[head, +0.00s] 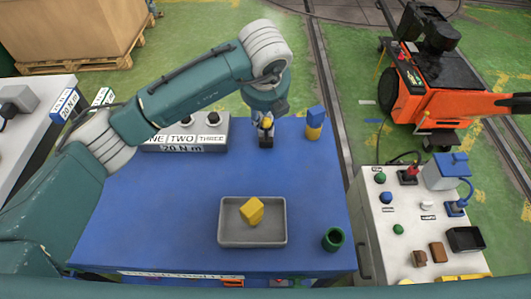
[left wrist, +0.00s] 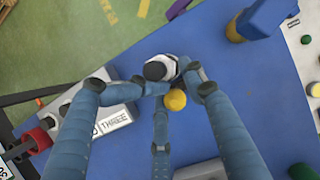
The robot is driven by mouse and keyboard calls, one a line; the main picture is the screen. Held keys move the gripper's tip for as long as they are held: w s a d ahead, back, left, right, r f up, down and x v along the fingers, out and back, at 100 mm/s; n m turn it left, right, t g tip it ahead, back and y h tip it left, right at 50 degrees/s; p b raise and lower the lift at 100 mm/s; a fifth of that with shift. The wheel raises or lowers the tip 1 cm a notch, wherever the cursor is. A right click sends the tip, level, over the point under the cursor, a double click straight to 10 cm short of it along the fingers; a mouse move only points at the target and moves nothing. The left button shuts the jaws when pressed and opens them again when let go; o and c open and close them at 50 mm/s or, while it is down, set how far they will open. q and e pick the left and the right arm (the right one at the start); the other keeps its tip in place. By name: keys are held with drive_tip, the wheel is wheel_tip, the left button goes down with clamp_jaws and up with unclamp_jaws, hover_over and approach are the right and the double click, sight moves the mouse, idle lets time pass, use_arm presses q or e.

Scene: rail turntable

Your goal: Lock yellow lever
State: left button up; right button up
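A yellow lever knob (left wrist: 175,100) shows in the left wrist view, with a white and black part (left wrist: 160,68) close beside it. In the head view the yellow part (head: 266,122) is small and partly hidden below my left wrist, at the back of the blue table (head: 160,235). My left gripper (left wrist: 170,88) has its blue fingers bent inward around the knob, with the right finger close against it. Whether the fingers press on it cannot be told. The lever's shaft and exact angle are hidden. My right gripper is not in view.
A grey box labelled ONE, TWO, THREE (head: 187,149) stands left of the lever. A blue and yellow piece (head: 314,125) stands to its right. A grey tray (head: 223,235) with a yellow block (head: 251,211) and a green cup (head: 333,239) are nearer. A control cabinet (head: 375,230) stands right.

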use_arm(q)
drive_tip(key=shift+d, duration=0.3)
drive_tip(key=shift+s+f, duration=0.1)
drive_tip(key=shift+s, duration=0.35)
drive_tip(key=shift+w+p+v, duration=0.25)
drive_tip(key=shift+p+v, duration=0.3)
drive_tip(key=shift+v, duration=0.65)
drive_tip(key=shift+d+p+v, duration=0.15)
drive_tip(key=shift+p+v, duration=0.1)
drive_tip(key=shift+v, duration=0.55)
drive_tip(key=shift+d+p+v, duration=0.1)
drive_tip(key=shift+p+v, duration=0.1)
drive_tip(key=shift+v, duration=0.6)
drive_tip(key=shift+s+a+r, duration=0.3)
drive_tip(key=shift+s+r, duration=0.05)
drive_tip(key=shift+r, duration=0.25)
drive_tip(key=shift+p, duration=0.3)
